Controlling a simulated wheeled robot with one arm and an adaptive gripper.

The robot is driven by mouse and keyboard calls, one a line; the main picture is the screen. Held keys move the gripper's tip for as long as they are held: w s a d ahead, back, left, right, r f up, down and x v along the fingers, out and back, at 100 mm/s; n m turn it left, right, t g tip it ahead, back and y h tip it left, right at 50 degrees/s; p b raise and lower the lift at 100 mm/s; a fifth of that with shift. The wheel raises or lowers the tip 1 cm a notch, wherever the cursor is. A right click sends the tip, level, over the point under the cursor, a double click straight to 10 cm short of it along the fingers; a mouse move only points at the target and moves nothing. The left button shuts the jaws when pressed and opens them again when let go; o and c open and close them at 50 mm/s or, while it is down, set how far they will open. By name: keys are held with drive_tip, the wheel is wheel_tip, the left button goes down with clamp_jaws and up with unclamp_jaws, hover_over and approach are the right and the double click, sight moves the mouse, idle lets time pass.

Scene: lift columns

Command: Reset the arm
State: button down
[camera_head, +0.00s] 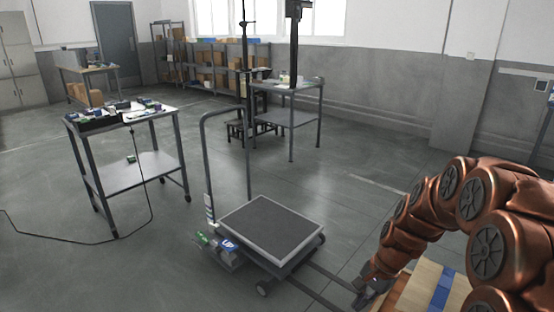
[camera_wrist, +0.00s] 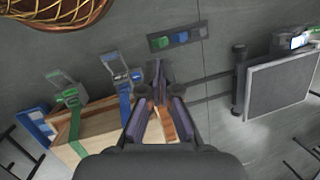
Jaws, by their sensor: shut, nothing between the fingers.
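My copper-coloured arm comes in from the right of the head view and bends down to the floor area at the lower right. My gripper (camera_head: 370,288) is partly hidden there, close to a light wooden box (camera_head: 414,290) with a blue strap. In the wrist view my gripper (camera_wrist: 158,92) points away from the camera, its dark fingers shut with nothing held. The wooden box (camera_wrist: 95,132), with green and blue straps, lies below and to the left of the fingers. I cannot tell whether the fingers touch it.
A platform lift cart (camera_head: 268,229) with a grey top and upright handle stands left of my gripper; it also shows in the wrist view (camera_wrist: 285,85). A panel with coloured buttons (camera_wrist: 175,40) lies beyond the fingers. A work table (camera_head: 140,173) stands left. Open floor lies between.

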drive_tip(key=s+a+r+n+h+p, duration=0.1)
drive_tip(key=s+r+n+p, duration=0.4)
drive_tip(key=s+r, duration=0.7)
drive_tip(key=s+a+r+n+g+h+p, duration=0.1)
drive_tip(key=s+r+n+p, duration=0.4)
drive_tip(key=s+r, duration=0.7)
drive_tip(key=s+h+p, duration=0.1)
drive_tip(key=s+p, duration=0.1)
drive_tip(key=s, duration=0.2)
drive_tip(key=shift+s+a+r+h, duration=0.2)
drive_tip(key=shift+a+r+h, duration=0.05)
drive_tip(key=shift+a+h, duration=0.05)
drive_tip(key=shift+d, duration=0.1)
